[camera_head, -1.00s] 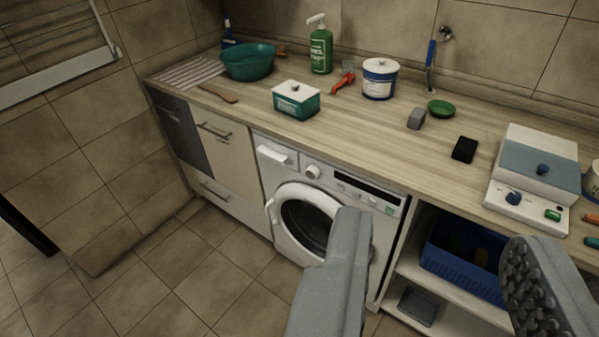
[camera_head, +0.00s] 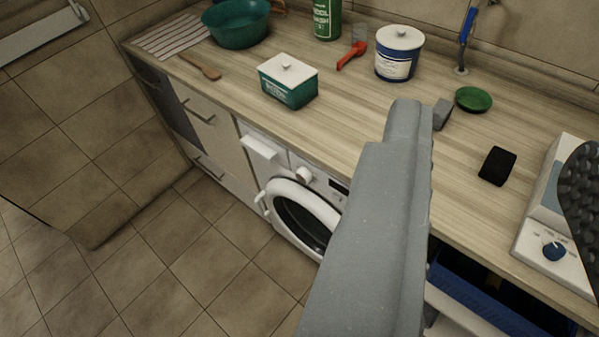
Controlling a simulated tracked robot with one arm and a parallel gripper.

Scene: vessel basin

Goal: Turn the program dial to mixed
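The white washing machine (camera_head: 283,188) stands under the counter, its round door shut. A white round dial (camera_head: 305,175) sits on its front panel, right of the detergent drawer (camera_head: 259,147). The dial's markings are too small to read. The panel's right part is hidden behind my left finger. A blue knob (camera_head: 554,249) sits on the white appliance at the right, with tiny marks around it. My gripper (camera_head: 498,135) is open and empty, fingers wide apart. Its left finger appears right of the white dial, apart from it. Its right finger is cut off by the picture's edge.
On the counter (camera_head: 345,112) are a teal box (camera_head: 288,84), a white-and-blue tub (camera_head: 397,58), a grey block (camera_head: 441,114), a green dish (camera_head: 473,98) and a black object (camera_head: 497,166). A blue basket (camera_head: 490,297) sits below. The floor at left is clear.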

